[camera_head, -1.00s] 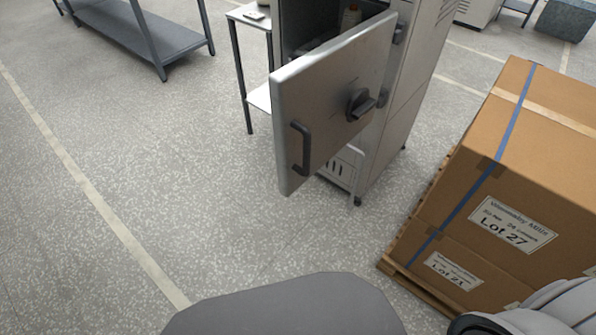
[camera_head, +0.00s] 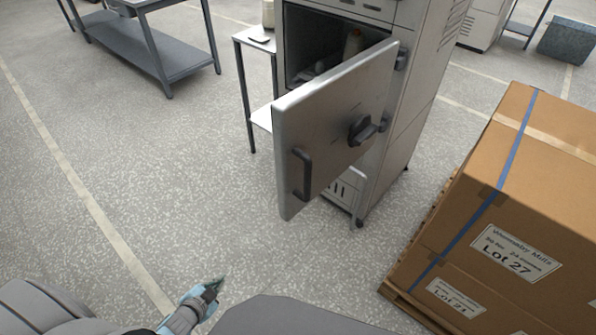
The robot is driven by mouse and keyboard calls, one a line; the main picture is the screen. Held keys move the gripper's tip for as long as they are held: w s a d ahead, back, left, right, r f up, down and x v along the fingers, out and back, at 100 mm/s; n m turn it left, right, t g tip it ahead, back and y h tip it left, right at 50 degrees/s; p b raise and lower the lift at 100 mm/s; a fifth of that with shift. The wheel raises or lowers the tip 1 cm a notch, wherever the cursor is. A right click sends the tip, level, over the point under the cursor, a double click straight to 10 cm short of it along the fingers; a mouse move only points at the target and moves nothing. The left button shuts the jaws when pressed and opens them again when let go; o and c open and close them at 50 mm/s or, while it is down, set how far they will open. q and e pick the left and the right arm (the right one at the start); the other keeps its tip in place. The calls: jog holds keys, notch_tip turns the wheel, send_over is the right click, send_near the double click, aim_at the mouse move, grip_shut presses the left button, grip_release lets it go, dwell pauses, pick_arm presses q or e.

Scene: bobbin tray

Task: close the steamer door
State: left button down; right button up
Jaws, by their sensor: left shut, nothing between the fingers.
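The steamer door (camera_head: 328,150) is a grey metal panel, swung wide open toward me from its hinges on the right side of the steamer cabinet (camera_head: 405,130). It has a dark bar handle (camera_head: 302,174) near its free left edge and a dark knob latch (camera_head: 364,130) nearer the hinges. The open chamber behind it shows a cone-like bobbin inside. My left gripper (camera_head: 216,286) is at the bottom, low and left of the door, well apart from it. It is shut and empty. My right gripper is not in view.
Strapped cardboard boxes (camera_head: 505,210) on a wooden pallet (camera_head: 408,305) stand to the right, close to the cabinet. A small side table (camera_head: 258,42) stands left of the steamer, and a grey workbench (camera_head: 165,60) farther back left. The floor before the door is clear.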

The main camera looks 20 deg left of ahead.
pick_arm(q)
jog(key=w+d+r+m+t+h, duration=0.1)
jog(key=w+r+m+t+h, duration=0.3)
jog(key=w+r, duration=0.7)
jog(key=m+h+p, duration=0.2)
jog(key=m+h, duration=0.7)
jog(key=m, duration=0.7)
send_near(285, 176)
jog(key=s+d+r, duration=0.4)
jog(key=d, duration=0.1)
jog(key=shift+g, duration=0.3)
jog(key=w+d, duration=0.1)
jog(key=w, duration=0.2)
jog(key=w+d, duration=0.1)
jog(key=w, duration=0.2)
jog(key=w+d, duration=0.1)
jog(key=w, duration=0.2)
jog(key=shift+d+f, duration=0.1)
jog(key=shift+f, duration=0.2)
jog(key=shift+a, duration=0.35)
jog(key=shift+d, duration=0.1)
